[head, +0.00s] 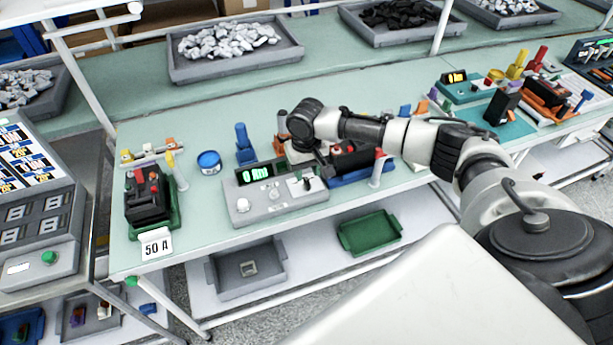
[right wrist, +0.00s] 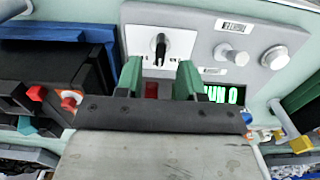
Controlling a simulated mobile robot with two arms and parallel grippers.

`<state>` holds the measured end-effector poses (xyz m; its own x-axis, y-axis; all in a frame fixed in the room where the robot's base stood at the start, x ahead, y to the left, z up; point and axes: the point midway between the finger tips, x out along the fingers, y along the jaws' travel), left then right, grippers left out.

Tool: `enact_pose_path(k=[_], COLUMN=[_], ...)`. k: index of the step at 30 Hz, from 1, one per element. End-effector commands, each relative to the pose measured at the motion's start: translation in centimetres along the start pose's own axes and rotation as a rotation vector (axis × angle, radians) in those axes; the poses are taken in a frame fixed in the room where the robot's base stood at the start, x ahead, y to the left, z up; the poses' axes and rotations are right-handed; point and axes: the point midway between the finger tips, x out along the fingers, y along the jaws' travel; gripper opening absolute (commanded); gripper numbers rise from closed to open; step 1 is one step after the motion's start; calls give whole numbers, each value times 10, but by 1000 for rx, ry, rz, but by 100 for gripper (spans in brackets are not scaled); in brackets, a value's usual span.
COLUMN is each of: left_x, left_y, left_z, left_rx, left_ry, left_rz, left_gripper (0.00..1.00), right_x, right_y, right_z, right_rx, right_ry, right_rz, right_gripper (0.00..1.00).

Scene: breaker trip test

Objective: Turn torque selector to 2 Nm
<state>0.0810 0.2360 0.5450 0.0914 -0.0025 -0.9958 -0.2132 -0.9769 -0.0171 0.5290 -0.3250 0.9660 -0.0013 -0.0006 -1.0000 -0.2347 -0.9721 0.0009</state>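The torque tester (head: 270,200) is a light grey box on the bench, and its green display (head: 258,173) reads about 0 Nm. Its torque selector (right wrist: 160,48) is a black pointer knob on a white plate in the right wrist view. In the head view the selector (head: 307,184) is small, at the tester's right part. My right gripper (right wrist: 160,78) has its two green fingers apart with a gap between them. The knob shows just beyond the fingertips, in line with the gap; I cannot tell whether they touch. My left gripper is not in view.
A black breaker (head: 146,198) in a green holder stands left of the tester, by a 50 A sign (head: 156,243). A blue holder (head: 360,175) with a black unit is close on the right. A round grey button (right wrist: 222,51) sits beside the selector.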

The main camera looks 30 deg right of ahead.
Motion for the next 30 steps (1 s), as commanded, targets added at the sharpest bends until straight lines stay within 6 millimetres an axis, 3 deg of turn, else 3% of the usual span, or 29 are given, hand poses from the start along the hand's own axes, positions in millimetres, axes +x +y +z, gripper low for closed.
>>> enact_pose_path(k=[7,18,25,30], left_x=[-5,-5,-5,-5], left_y=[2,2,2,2], left_z=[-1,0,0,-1], left_rx=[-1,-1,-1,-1], left_ry=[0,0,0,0], left_rz=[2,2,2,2], left_gripper=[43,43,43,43], right_x=[31,38,37,37], right_y=[-1,0,0,0], right_z=[0,0,0,0], right_rx=[0,-1,-1,-2], right_ry=[-1,0,1,1], right_rz=[-1,0,0,0], right_gripper=[38,38,3,0])
